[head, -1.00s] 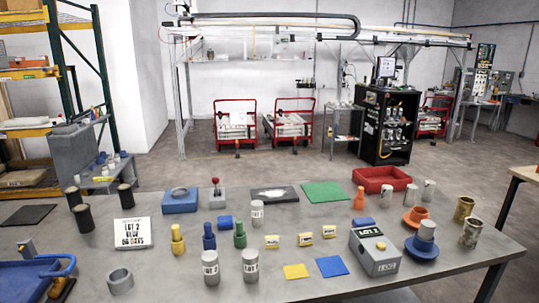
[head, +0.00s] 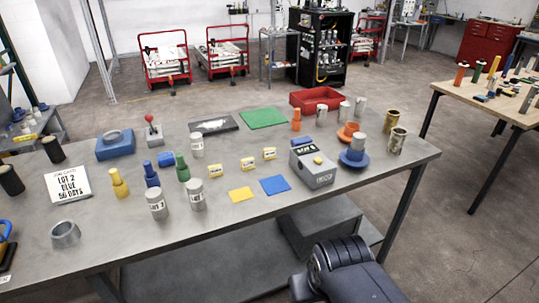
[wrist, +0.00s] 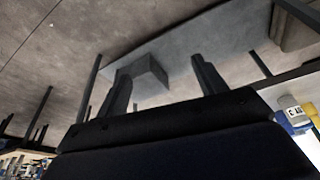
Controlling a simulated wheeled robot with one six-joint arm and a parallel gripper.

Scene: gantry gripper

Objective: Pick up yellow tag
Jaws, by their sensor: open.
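No yellow tag can be made out in the wrist view. In the head view my arm shows off the table's front edge, at bottom right.
A blue square (head: 275,185) and a grey box (head: 314,168) are right of the yellow square. Grey labelled cylinders (head: 157,204) and coloured bottle-shaped pieces (head: 182,168) stand to the left. A red tray (head: 316,101) is at the back. A second table (head: 480,107) stands right.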

